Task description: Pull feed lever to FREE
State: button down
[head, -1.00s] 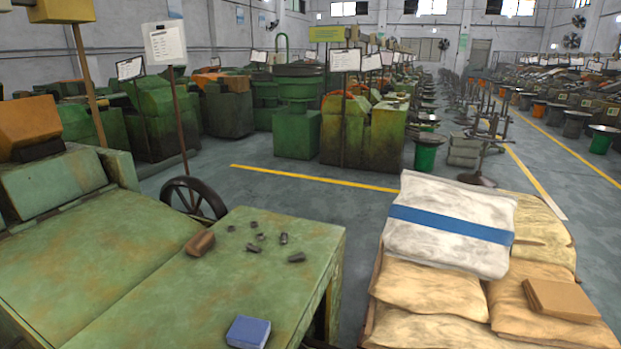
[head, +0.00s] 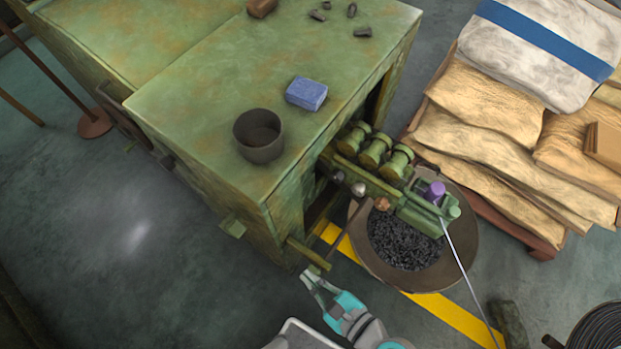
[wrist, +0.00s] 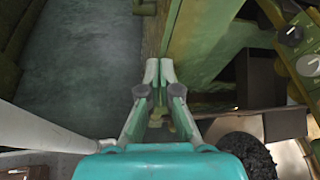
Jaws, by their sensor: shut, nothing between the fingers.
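The green heading machine (head: 230,175) fills the upper left of the head view. Its front end carries several green rollers, round knobs and small rods. A copper-coloured knob (head: 382,204) and a grey ball knob (head: 358,188) sit below the rollers. A thin dark rod (head: 344,230) slants down beside a short green bar (head: 308,253) that sticks out of the machine. I cannot tell which part is the feed lever. My gripper (head: 311,275) is shut and empty, just below the bar's outer end. In the wrist view its fingertips (wrist: 159,70) are together; contact cannot be told.
A round pan (head: 454,258) of dark bits stands under the rollers. A wire (head: 466,275) runs down right from them. A pallet of sacks (head: 490,115) stands at right. A dark cup (head: 258,137) and blue box (head: 306,93) sit on the machine top. Open floor lies left.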

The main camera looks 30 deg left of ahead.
aim_at(236, 223)
jog(key=a+r+g, duration=0.1)
jog(key=s+a+r+g+y, duration=0.1)
jog(key=shift+a+r+m, duration=0.15)
jog(key=shift+a+m, duration=0.15)
jog(key=shift+a, duration=0.05)
jog(key=shift+a, duration=0.1)
jog(key=w+a, duration=0.1)
jog(key=a, duration=1.1)
jog(key=shift+a+f, duration=0.35)
jog(key=shift+a, duration=0.05)
jog(key=shift+w, duration=0.15)
